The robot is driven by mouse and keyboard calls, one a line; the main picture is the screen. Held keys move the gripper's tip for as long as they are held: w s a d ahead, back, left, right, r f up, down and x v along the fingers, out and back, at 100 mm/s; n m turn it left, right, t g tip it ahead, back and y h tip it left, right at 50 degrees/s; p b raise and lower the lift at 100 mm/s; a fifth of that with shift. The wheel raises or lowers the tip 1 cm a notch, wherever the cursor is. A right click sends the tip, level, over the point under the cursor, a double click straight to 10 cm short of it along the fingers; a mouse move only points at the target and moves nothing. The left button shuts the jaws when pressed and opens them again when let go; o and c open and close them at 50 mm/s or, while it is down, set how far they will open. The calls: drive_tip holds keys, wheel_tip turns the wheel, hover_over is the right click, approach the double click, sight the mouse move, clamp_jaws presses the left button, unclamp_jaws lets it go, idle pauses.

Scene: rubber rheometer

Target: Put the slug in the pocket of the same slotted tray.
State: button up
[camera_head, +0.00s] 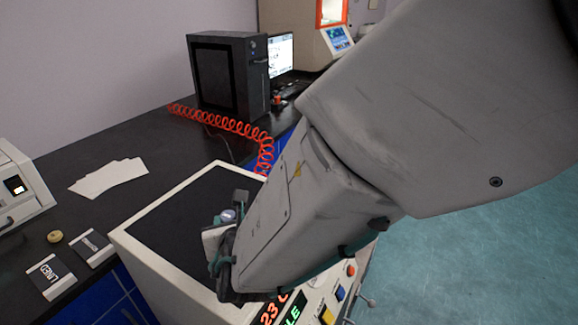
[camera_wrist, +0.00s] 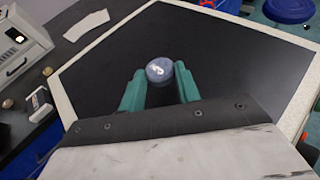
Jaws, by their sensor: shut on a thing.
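My gripper (camera_wrist: 158,84) has green fingers and is shut on the slug (camera_wrist: 159,71), a small round grey-blue piece with a pale mark on top. The gripper (camera_head: 226,236) and the slug (camera_head: 228,215) are over the dark top of the cream instrument in the head view, partly hidden by my arm. Two small flat trays lie on the black bench at left: one with lettering (camera_head: 50,275), one with a pale slot-like mark (camera_head: 94,248). A tray also shows at the left of the wrist view (camera_wrist: 38,103). I cannot tell which has the pocket.
A small beige round piece (camera_head: 55,236) lies beside the trays. White sheets (camera_head: 108,177), a red coiled hose (camera_head: 235,126) and a black computer tower (camera_head: 228,75) are behind. A white device (camera_head: 20,190) stands far left.

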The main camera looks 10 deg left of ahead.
drive_tip(key=shift+s+a+f, duration=0.1)
drive_tip(key=shift+a+f, duration=0.05)
drive_tip(key=shift+f, duration=0.45)
drive_tip(key=shift+s+a+f, duration=0.1)
drive_tip(key=shift+a+f, duration=0.05)
drive_tip(key=shift+f, duration=0.45)
drive_tip(key=shift+f, duration=0.3)
drive_tip(key=o, duration=0.9)
drive_tip(key=shift+o, duration=0.2)
